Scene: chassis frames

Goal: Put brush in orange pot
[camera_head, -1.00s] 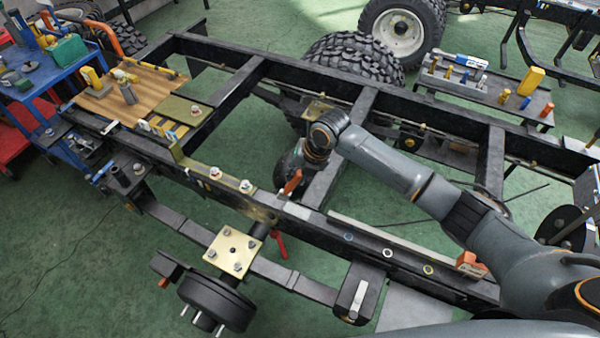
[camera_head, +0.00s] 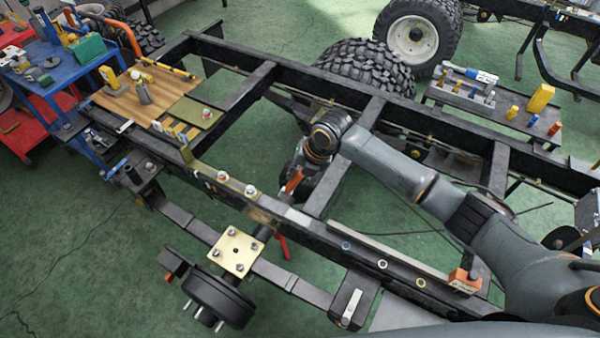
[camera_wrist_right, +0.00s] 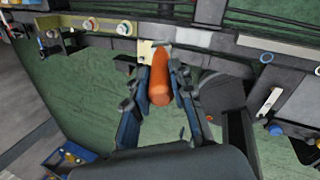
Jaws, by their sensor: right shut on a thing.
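My right gripper (camera_head: 294,178) is over the near beam of the chassis frame and is shut on an orange, rounded handle (camera_wrist_right: 160,85). This handle, likely the brush's, also shows as an orange-red piece at the gripper in the head view (camera_head: 292,182). In the right wrist view the handle lies between the two dark fingers, its rounded end toward the camera. Any bristles are hidden. No orange pot can be made out with certainty. A small orange block-like thing (camera_head: 462,281) sits at the right part of the near beam. My left gripper is not in view.
The near beam (camera_head: 310,222) runs diagonally below my right gripper, with a hub drum (camera_head: 218,302) in front. A wooden board (camera_head: 170,85) with tools lies at the left. A tool tray (camera_head: 440,95) stands at the back right. Crossbeams and a tyre (camera_head: 365,68) lie behind.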

